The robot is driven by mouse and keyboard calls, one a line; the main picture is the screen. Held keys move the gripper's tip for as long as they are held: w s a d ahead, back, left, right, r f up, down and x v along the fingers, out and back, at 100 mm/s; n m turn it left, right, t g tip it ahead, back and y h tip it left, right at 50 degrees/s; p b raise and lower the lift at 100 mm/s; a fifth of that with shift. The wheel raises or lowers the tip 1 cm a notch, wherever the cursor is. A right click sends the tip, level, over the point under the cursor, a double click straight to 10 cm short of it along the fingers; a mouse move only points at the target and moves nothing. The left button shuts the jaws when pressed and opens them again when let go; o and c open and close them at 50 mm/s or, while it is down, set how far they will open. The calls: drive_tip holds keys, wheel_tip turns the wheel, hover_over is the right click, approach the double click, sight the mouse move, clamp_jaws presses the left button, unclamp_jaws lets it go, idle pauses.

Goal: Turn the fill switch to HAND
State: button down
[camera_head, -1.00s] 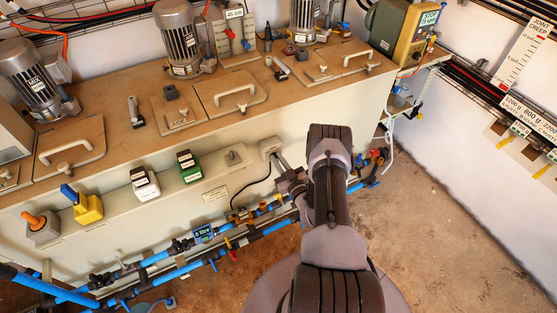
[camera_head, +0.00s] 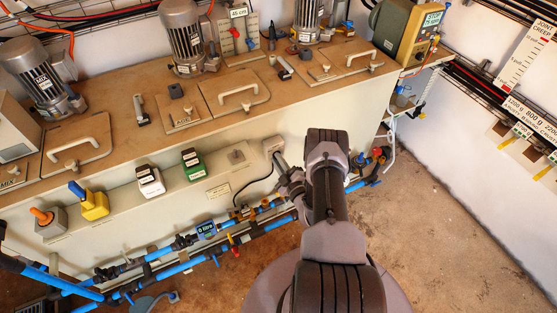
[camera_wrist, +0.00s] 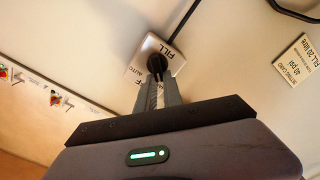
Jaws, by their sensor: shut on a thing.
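AUTO and part of another word show to the left of the knob, and lettering appears upside down in the wrist view. My gripper (camera_wrist: 157,75) is shut on the knob, its two grey fingers on either side. HAND cannot be read, and the fingers hide part of the dial and where the knob points. In the head view, my gripper (camera_head: 281,161) reaches the switch box (camera_head: 272,146), whose front is mostly hidden.
A setting card (camera_wrist: 289,60) is fixed nearby on the cabinet. A black cable (camera_head: 252,188) hangs below the switch box. Blue pipes (camera_head: 180,268) with valves run low along the front. Other switches, including a green one (camera_head: 194,165), sit to the left. Floor is clear at right.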

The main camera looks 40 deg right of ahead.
drive_tip(key=shift+f+n, duration=0.1)
drive_tip(key=shift+n, duration=0.2)
idle(0.4)
drive_tip(key=c, duration=1.5)
unclamp_jaws()
drive_tip(key=p+v, duration=0.5)
drive_tip(key=v, duration=1.2)
drive_tip(key=shift+s, duration=0.3)
